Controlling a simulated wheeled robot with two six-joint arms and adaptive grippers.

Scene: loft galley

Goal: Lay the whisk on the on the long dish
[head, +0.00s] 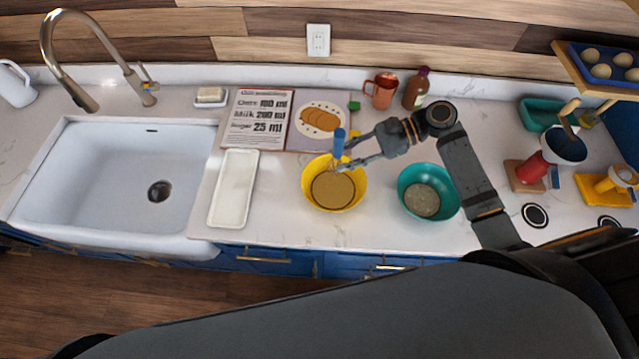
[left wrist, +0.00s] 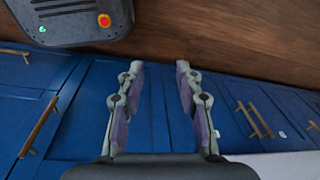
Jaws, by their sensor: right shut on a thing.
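The whisk (head: 339,144) has a blue handle that stands roughly upright over the yellow bowl (head: 309,184). Its lower end reaches down into the bowl, where its wires are hard to make out. My right gripper (head: 345,154) is shut on the whisk at its handle, above the bowl's back rim. The long dish (head: 233,189) is white, rectangular and empty, on the counter between the sink and the yellow bowl. My left gripper (left wrist: 159,68) shows in the left wrist view, open and empty, with blue cabinet fronts and the wood floor beyond it.
A teal bowl (head: 408,177) stands right of the yellow bowl, under my right arm. An open recipe book (head: 257,121) lies behind the dish. A copper mug (head: 381,91) and brown bottle (head: 416,88) stand at the back. The white sink (head: 115,170) is at left.

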